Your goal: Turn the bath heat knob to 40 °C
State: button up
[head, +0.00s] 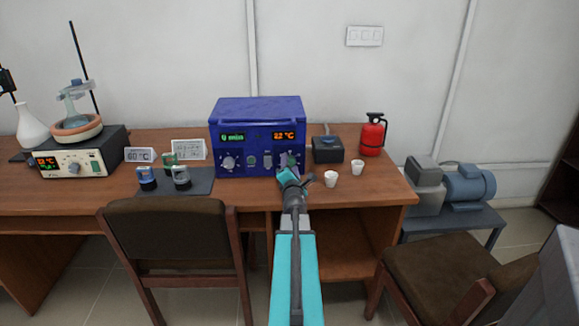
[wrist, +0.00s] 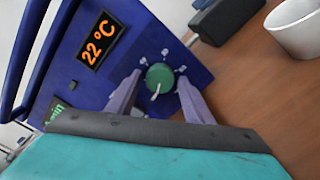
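A blue control box (head: 257,140) stands on the wooden table, with a green display on its left and an orange display (head: 284,135) on its right. In the wrist view the orange display (wrist: 103,40) reads 22 °C. Below it sits a round green knob (wrist: 160,77) with a white pointer line toward the lower edge of the picture; small marks surround it, too blurred to read. My gripper (wrist: 159,84) is open, its two fingers on either side of the green knob; contact is not clear. In the head view my gripper (head: 289,174) covers part of the box's lower right front.
A second heater with a dial (head: 74,168) and orange display stands at the left, beside a 60 °C card (head: 140,155). Chairs stand in front.

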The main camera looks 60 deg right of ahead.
jog(key=c, duration=0.8)
jog(key=shift+m, duration=0.4)
jog(key=m, duration=0.5)
jog(key=shift+r, duration=0.1)
jog(key=m+p, duration=0.1)
jog(key=m, duration=0.4)
jog(key=shift+r+m+p, duration=0.1)
jog(key=shift+m+p, duration=0.2)
jog(key=shift+p, duration=0.1)
jog(key=m+p, duration=0.2)
jog(key=m, duration=0.4)
jog(key=shift+r+p, duration=0.1)
jog(key=shift+p, duration=0.2)
jog(key=m+p, duration=0.2)
jog(key=m, duration=0.4)
jog(key=shift+s+d, duration=0.1)
jog(key=shift+m, duration=0.3)
